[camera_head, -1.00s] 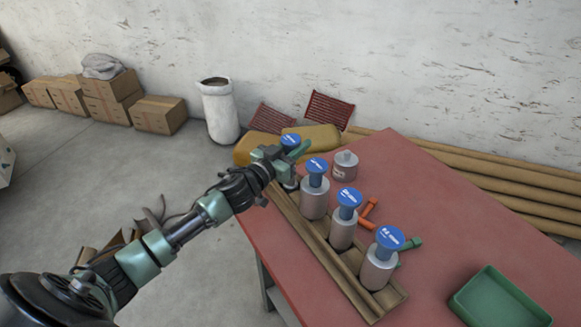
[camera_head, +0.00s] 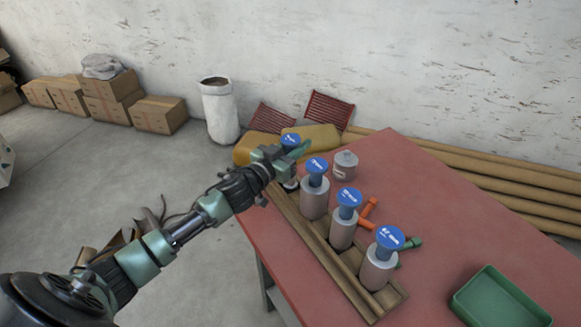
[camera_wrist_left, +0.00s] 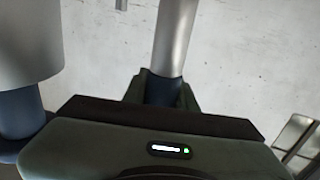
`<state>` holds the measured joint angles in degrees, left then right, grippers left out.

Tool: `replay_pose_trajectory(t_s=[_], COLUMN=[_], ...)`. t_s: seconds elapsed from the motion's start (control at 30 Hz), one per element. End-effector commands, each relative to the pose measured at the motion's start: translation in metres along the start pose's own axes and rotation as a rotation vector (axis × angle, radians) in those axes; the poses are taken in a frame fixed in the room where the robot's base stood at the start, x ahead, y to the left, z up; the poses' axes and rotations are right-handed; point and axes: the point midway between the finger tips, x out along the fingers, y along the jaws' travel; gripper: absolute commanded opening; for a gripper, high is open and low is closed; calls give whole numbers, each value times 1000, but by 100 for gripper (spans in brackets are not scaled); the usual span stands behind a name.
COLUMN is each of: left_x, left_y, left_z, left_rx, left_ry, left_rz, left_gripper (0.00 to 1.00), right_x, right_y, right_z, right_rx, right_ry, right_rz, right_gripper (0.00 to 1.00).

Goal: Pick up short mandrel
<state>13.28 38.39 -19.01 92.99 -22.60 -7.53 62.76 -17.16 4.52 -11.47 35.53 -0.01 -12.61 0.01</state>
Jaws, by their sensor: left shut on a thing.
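Several grey mandrels with blue necks and round blue labelled caps stand in a row along a wooden rack (camera_head: 327,262) on the red table. The farthest mandrel, its blue cap (camera_head: 291,140) showing, is at the rack's far end. My left gripper (camera_head: 297,152) is shut on this mandrel's blue neck, just below the cap, and hides much of its body. In the left wrist view its grey body (camera_wrist_left: 174,40) extends beyond the fingers. The neighbouring mandrel (camera_head: 315,200) stands close by and also shows at the left of the wrist view (camera_wrist_left: 25,45). My right gripper is out of view.
Two more mandrels (camera_head: 342,232) (camera_head: 379,268) stand nearer in the rack. A small grey lidded pot (camera_head: 345,166), orange pieces (camera_head: 368,208), a green piece (camera_head: 413,243) and a green tray (camera_head: 499,300) are on the red table (camera_head: 450,225). Its right rear is clear.

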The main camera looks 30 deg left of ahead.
Motion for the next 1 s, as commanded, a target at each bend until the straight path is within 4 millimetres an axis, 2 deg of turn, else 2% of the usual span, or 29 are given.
replay_pose_trajectory(t_s=[0.67,0.87,1.0], left_x=[0,0,0], left_y=[0,-1,0], left_z=[-3,-20,-47], left_rx=[1,3,4], left_ry=[2,5,7], left_rz=[0,0,2], left_gripper=[0,0,0], right_x=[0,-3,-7], right_y=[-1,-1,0], right_z=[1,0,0], right_rx=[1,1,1], right_ry=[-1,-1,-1], right_rz=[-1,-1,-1], right_gripper=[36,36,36])
